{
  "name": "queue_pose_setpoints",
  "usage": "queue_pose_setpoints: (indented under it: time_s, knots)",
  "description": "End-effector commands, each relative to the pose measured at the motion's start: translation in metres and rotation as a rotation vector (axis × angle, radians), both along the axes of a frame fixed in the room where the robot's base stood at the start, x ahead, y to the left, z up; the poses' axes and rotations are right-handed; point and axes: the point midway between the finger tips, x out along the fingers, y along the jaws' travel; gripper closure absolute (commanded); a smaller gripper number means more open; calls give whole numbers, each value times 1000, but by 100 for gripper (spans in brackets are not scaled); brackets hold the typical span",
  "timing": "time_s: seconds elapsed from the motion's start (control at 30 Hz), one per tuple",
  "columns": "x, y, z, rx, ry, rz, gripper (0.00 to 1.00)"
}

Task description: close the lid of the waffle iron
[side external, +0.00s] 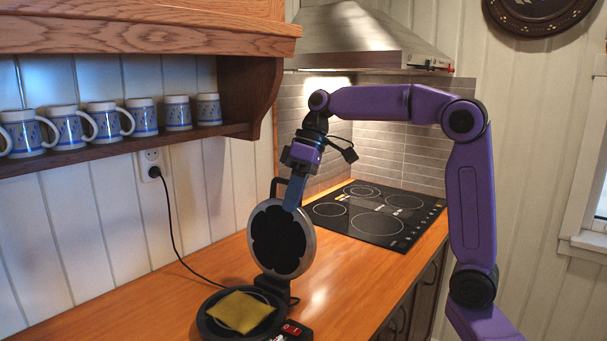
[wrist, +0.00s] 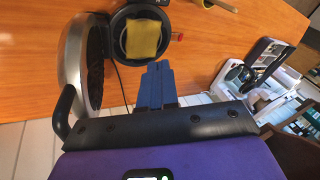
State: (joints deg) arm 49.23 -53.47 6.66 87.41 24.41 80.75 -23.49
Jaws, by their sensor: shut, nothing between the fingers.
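The waffle iron stands open on the wooden counter. Its round lid (side external: 280,240) is raised about upright, dark plate facing the camera, with a black handle at its top. The lid also shows edge-on at the left of the wrist view (wrist: 72,62). The dark base (side external: 213,327) lies flat and holds a yellow square piece (side external: 240,312), which also shows in the wrist view (wrist: 143,39). My gripper (side external: 293,207) has blue fingers, shut and empty, pointing down at the lid's upper edge. In the wrist view the shut fingers (wrist: 155,72) appear right of the lid; contact is unclear.
A red switch (side external: 291,329) sits beside the base. A black cord (side external: 172,225) runs to a wall outlet. A black cooktop (side external: 375,212) lies behind to the right. A shelf (side external: 120,145) with several mugs hangs at left. The counter right of the lid is clear.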

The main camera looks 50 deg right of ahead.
Motion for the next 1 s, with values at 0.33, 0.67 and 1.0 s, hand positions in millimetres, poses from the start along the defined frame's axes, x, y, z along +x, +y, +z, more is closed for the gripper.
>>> queue_pose_setpoints:
  time_s: [0.33,0.67,1.0]
  knots:
    - [59,-134,60,129,-133,-182,100]
    - [46,-220,82,166,-177,-278,100]
    - [53,-210,62,169,-175,-280,100]
